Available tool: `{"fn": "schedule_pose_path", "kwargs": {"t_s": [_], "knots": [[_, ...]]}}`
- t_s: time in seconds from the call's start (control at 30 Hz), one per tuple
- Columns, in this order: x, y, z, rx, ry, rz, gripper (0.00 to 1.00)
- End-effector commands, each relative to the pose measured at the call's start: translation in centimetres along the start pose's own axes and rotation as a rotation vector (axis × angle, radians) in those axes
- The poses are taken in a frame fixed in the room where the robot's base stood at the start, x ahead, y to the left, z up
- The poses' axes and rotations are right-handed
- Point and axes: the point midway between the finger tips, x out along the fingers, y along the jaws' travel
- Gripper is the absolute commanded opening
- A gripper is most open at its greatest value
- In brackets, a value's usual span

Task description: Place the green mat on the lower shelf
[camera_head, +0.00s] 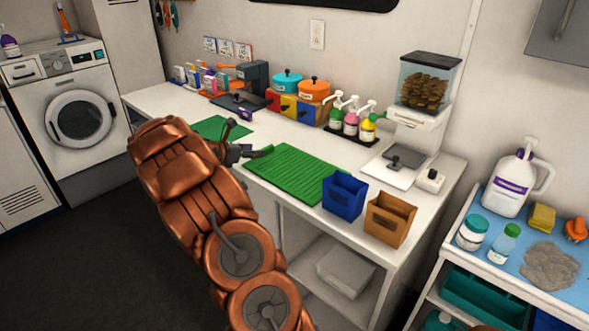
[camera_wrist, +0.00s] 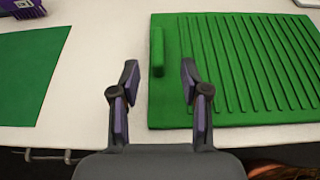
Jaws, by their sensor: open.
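A ribbed green mat (camera_head: 292,174) lies flat on the white counter and also shows in the wrist view (camera_wrist: 245,65). A raised green bar (camera_wrist: 157,52) stands along its left end. A smaller, smooth green sheet (camera_head: 212,128) lies further left on the counter. My gripper (camera_wrist: 160,72) is open and empty over the left edge of the ribbed mat. In the wrist view its two fingertips flank the near end of the bar; I cannot tell whether they touch it. The lower shelf (camera_head: 306,258) shows under the counter, partly hidden by my arm.
A pale box (camera_head: 346,270) sits on the lower shelf at the right. Blue (camera_head: 344,196) and brown (camera_head: 389,219) bins stand at the counter's front edge, beside the mat's right end. Pump bottles and a dispenser (camera_head: 427,95) stand behind. A cart (camera_head: 560,215) stands at right.

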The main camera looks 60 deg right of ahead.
Motion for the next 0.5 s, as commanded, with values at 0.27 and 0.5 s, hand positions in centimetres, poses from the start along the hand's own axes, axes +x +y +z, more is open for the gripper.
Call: {"fn": "schedule_pose_path", "kwargs": {"t_s": [0.27,0.5], "knots": [[2.1,0.0,0.2,0.001,0.002,-0.002,0.46],[4.8,0.1,0.7,0.000,0.004,-0.006,0.46]]}}
